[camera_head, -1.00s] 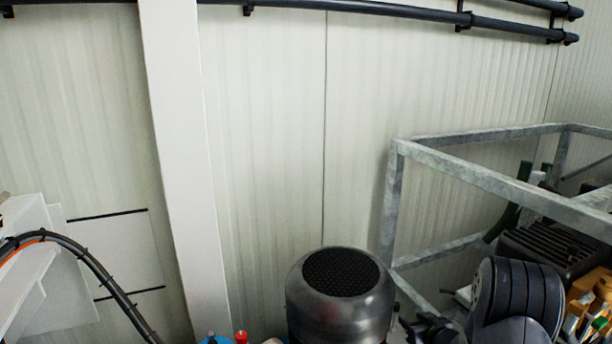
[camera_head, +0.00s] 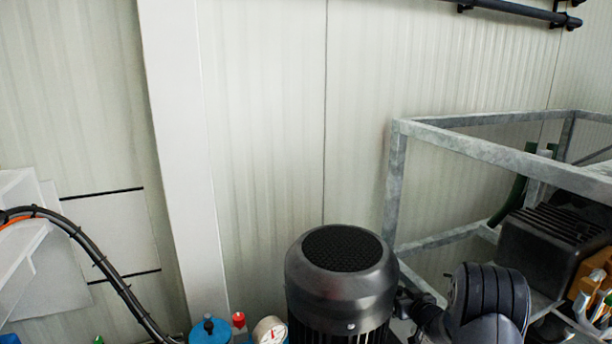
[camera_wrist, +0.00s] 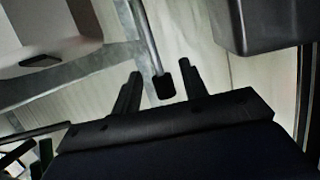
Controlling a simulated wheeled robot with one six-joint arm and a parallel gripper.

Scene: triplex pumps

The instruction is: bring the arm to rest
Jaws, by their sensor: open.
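My gripper (camera_wrist: 160,88) shows in the wrist view, with two dark fingers apart and nothing held between them. A grey rod with a black end (camera_wrist: 164,86) shows between the fingers in the picture; I cannot tell how far behind them it is. In the head view, dark rounded links of my arm (camera_head: 488,300) show at the lower right, and my gripper is not visible there.
A dark motor (camera_head: 341,280) stands at the bottom centre. A galvanised frame (camera_head: 500,165) surrounds a black finned unit (camera_head: 550,245) at the right. A blue cap (camera_head: 209,331), a red cap (camera_head: 239,320) and a gauge (camera_head: 270,331) sit left of the motor. Cables (camera_head: 105,265) hang at the left.

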